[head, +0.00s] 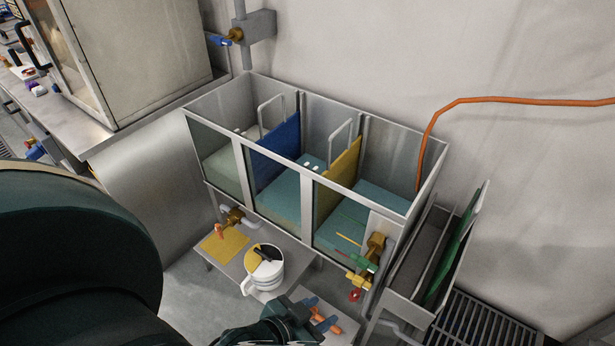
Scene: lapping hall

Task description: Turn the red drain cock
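A small red cock handle (355,295) sits lowest in a cluster of valves at the tank's right front corner. A yellow-handled cock (358,281) and a green-handled cock (362,263) are just above it. Another brass cock with an orange-red handle (219,231) is under the tank's left end. My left gripper (323,315) is at the bottom, below and left of the red handle and apart from it. Its blue fingertips are spread. Orange pieces show between and beside them, seemingly on the surface beneath; contact is unclear. My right gripper is out of view.
The three-bay tank (262,214) holds blue and yellow dividers. A white jug (266,272) stands on a low bench left of my gripper, beside a yellow cloth (224,243). A side trough (405,279) and floor grate (480,322) lie right. An orange hose (520,100) enters the tank.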

